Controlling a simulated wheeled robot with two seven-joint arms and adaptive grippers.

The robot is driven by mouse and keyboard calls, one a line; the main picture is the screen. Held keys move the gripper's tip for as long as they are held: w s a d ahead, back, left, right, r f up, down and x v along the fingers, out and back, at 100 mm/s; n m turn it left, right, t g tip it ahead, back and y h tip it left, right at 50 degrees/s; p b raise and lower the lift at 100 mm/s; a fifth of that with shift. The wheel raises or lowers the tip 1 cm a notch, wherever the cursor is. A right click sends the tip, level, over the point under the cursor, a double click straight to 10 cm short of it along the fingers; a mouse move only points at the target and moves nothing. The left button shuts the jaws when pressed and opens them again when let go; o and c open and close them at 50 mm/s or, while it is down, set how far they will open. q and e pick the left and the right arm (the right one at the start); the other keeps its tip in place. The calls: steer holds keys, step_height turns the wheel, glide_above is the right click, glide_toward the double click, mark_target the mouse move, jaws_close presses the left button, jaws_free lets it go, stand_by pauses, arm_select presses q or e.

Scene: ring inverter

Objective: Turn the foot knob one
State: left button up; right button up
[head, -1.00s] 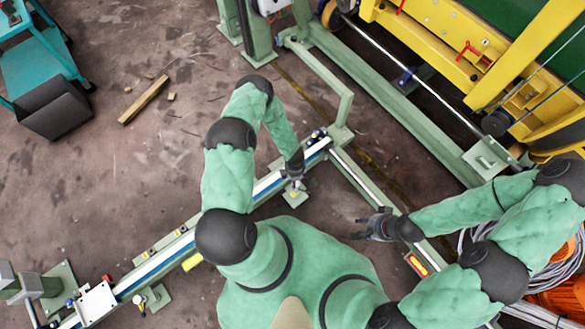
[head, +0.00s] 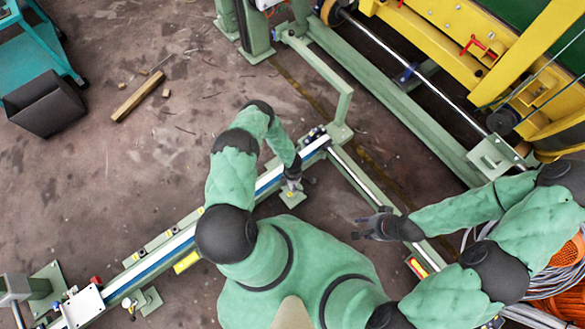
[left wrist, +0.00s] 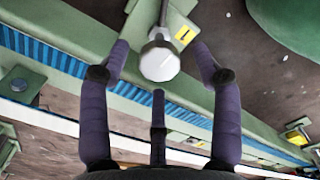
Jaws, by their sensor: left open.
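The foot knob (left wrist: 160,61) is a pale grey hexagonal head on a rod, over a green foot plate (left wrist: 180,30) with a yellow label marked 1. My left gripper (left wrist: 158,75) is open in the left wrist view, its dark fingers spread around and below the knob. I cannot tell whether any finger touches it. In the head view my left gripper (head: 293,178) is at the rail's side, above the green foot plate (head: 292,196), and hides most of the knob. My right gripper (head: 372,224) hangs empty over the floor, its fingers apart.
A long green rail with a blue-and-white strip (head: 180,241) runs diagonally under my left arm. A yellow machine frame (head: 470,50) stands at upper right. Orange and grey cables (head: 560,270) lie at right. A wood block (head: 138,97) lies on open floor.

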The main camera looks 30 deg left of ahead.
arm_select(q)
steer(key=shift+f, duration=0.5)
steer(key=c, duration=1.1)
steer(key=shift+c, duration=0.2)
steer(key=shift+m, duration=0.4)
